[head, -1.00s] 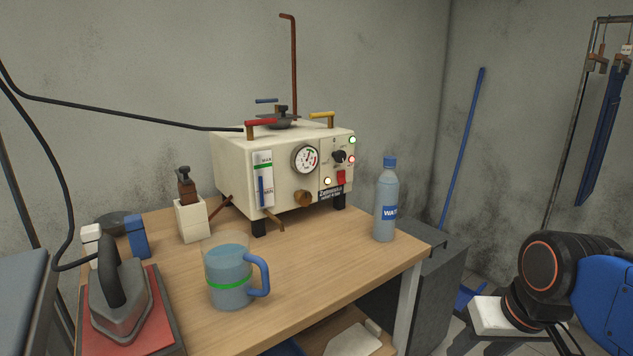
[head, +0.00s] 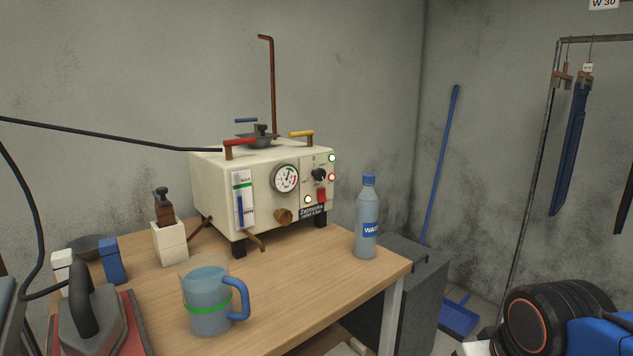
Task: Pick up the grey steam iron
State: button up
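The grey steam iron (head: 90,318) sits on a red pad (head: 133,325) with a dark edge, at the lower left of the head view. Its dark handle stands up, and the picture's bottom edge cuts off part of the iron. A black hose runs up from behind it along the left side. My gripper is not in view. Only a black and blue part of my arm shows at the lower right, far from the iron.
The wooden table (head: 275,300) holds a jug of water (head: 207,310) right of the iron, a cream boiler (head: 215,190) and a water bottle (head: 365,225). A white block (head: 170,243) and a blue block (head: 112,262) stand behind the iron.

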aim_at(92, 320)
jog(key=u, duration=1.55)
